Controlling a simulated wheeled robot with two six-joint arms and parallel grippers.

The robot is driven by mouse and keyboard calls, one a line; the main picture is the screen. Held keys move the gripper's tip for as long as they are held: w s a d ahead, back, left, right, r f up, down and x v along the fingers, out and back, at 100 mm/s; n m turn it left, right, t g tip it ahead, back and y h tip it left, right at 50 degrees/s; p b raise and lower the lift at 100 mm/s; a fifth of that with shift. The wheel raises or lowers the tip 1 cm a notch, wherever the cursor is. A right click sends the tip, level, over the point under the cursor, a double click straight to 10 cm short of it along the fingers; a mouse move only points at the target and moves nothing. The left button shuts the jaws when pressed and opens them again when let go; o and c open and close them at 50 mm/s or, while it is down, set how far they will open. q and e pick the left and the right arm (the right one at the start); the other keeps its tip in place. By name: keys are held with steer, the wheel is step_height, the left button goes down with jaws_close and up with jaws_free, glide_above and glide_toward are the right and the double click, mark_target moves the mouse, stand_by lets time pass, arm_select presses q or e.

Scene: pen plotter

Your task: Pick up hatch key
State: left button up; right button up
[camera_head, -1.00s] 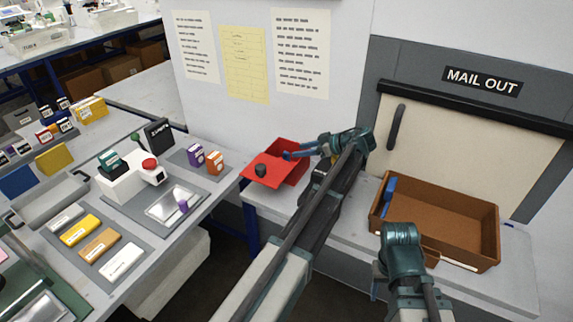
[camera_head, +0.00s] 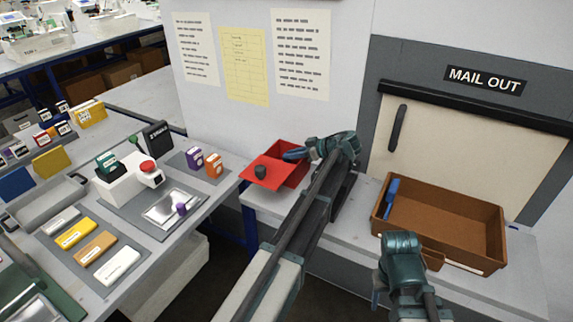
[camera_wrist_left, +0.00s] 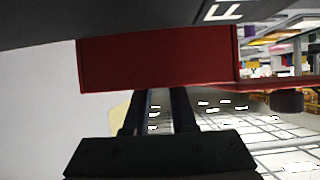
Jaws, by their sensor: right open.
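I cannot make out a hatch key in either view. A red open box (camera_head: 294,177) with a dark round knob (camera_head: 260,172) on its front flap stands against the wall. My left gripper (camera_head: 293,154) is over the box's back edge, and its tips are hard to see in the head view. In the left wrist view its fingers (camera_wrist_left: 157,100) are apart, with nothing clear between them, just below a red box wall (camera_wrist_left: 157,60). My right gripper (camera_head: 376,298) is low in front of the brown tray, partly hidden by its own wrist.
A brown tray (camera_head: 478,220) with a blue item (camera_head: 391,197) inside stands on the right shelf, below the "MAIL OUT" hatch (camera_head: 450,135). The left table holds a white device (camera_head: 128,183) with a red button, a purple box (camera_head: 195,158) and an orange box (camera_head: 214,165).

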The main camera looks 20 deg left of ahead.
arm_select(q)
jaws_close()
steer(key=shift+r, duration=0.1)
step_height(320, 180, up, 10)
steer(key=p, duration=1)
